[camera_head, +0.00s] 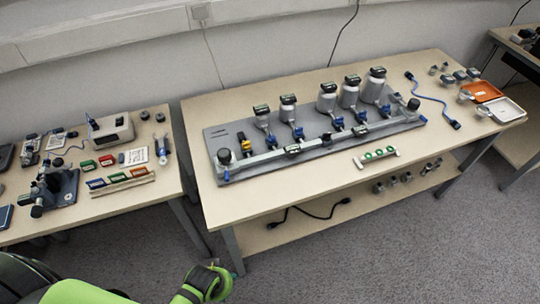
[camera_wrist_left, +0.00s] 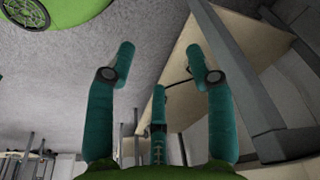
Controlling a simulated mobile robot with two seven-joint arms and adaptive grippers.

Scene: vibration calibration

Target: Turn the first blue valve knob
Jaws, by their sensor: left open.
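Several blue valve knobs sit in a row on a grey calibration panel (camera_head: 325,150) on the middle table. The leftmost blue knob (camera_head: 271,141) is below a grey canister; the one beside it (camera_head: 298,132) and another (camera_head: 338,123) follow to the right. The frames do not mark which is first. My left gripper (camera_head: 222,282) is low in front of the table's near left corner, well apart from the panel. In the left wrist view its teal fingers (camera_wrist_left: 160,70) are spread with nothing between them. No knob shows in that view. My right gripper is out of view.
The middle table (camera_head: 250,205) has a clear front strip, apart from a small rack with green parts (camera_head: 377,155). A lower shelf (camera_head: 290,232) holds a black cable. A left table (camera_head: 120,205) carries instruments. An orange tray (camera_head: 482,91) lies at the right end.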

